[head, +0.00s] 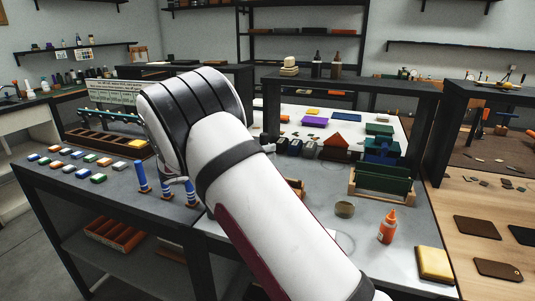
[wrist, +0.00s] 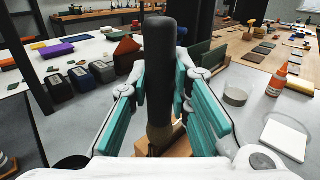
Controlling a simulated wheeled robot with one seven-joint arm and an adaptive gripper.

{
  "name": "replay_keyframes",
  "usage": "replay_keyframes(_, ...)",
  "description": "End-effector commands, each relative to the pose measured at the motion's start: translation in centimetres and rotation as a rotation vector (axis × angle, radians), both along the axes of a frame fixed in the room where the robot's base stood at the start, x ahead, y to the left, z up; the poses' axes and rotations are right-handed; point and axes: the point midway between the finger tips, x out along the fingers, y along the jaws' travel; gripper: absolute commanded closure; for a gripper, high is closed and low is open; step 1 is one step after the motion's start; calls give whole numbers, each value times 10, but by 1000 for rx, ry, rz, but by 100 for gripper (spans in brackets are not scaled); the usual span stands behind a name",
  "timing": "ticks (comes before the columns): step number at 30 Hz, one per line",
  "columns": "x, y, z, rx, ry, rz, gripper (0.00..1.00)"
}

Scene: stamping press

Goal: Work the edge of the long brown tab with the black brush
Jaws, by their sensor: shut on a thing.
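In the wrist view my gripper (wrist: 160,88) has its teal pads closed on the black brush (wrist: 159,45). The brush stands upright between the pads, with its dark handle up and brownish bristles low, near a wooden piece (wrist: 178,148). I cannot tell whether the bristles touch it. In the head view my white arm hides the brush and most of the gripper. Several flat brown tabs lie on the wooden bench at the right, one (head: 478,227) plain and one (head: 497,268) with a small hole. I cannot tell which is the long one.
An orange bottle (head: 388,227), a yellow-topped block (head: 434,263) and a round tin (head: 344,209) stand on the grey table. A green piece in a wooden stand (head: 381,184) is behind them. Dark boxes (wrist: 80,78) stand to the left in the wrist view.

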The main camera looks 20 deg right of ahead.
Motion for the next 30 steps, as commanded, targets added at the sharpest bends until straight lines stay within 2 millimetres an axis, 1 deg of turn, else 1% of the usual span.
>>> replay_keyframes(7, 0, 0, 0, 1, 1, 1, 100)
replay_keyframes(10, 0, 0, 3, 1, 0, 1, 100)
replay_keyframes(24, -1, 0, 44, 1, -1, 0, 100)
replay_keyframes(27, -1, 0, 50, 1, -1, 0, 100)
replay_keyframes(30, 0, 0, 51, 1, 0, 0, 100)
